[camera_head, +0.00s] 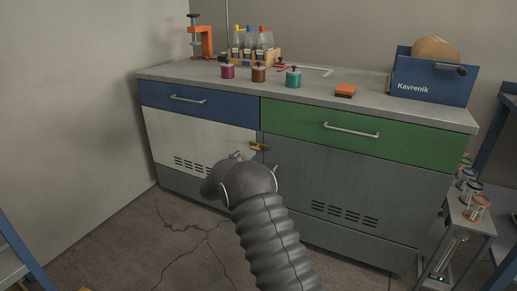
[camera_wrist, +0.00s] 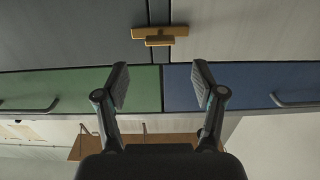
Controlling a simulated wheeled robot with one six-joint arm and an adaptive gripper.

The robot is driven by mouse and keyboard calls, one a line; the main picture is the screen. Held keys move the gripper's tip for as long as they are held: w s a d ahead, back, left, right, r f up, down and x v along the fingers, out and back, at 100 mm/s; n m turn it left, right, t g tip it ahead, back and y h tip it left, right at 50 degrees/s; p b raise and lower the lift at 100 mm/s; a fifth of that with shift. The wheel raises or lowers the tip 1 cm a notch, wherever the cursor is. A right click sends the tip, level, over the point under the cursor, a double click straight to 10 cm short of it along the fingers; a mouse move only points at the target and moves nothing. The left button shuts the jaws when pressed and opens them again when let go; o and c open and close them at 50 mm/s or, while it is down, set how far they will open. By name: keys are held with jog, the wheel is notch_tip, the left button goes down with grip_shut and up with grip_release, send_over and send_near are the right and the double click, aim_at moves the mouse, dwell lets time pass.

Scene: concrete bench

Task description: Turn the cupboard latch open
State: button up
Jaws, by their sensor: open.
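The brass latch (camera_head: 259,147) sits at the top of the seam between the cupboard's white left door (camera_head: 190,136) and grey right door (camera_head: 345,178). In the wrist view, which is upside down, the latch (camera_wrist: 160,33) lies crosswise over the dark seam. It has a long bar and a shorter piece beside it. Both doors look shut. My gripper (camera_wrist: 160,75) is open and empty, its two fingers spread either side of the seam line and apart from the latch. In the head view my gripper (camera_head: 238,155) is mostly hidden behind my arm, just left of the latch.
A blue drawer (camera_head: 195,100) and a green drawer (camera_head: 350,131), with bar handles, are above the doors. The bench top (camera_head: 200,74) holds jars, bottles, an orange clamp (camera_head: 201,40) and a blue Kavrenik box (camera_head: 425,82). A small stand with jars (camera_head: 476,207) is at right.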

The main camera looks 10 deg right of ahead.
aim_at(254, 149)
jog(key=x, duration=0.8)
jog(key=shift+w+d, duration=0.25)
jog(key=shift+w, duration=0.05)
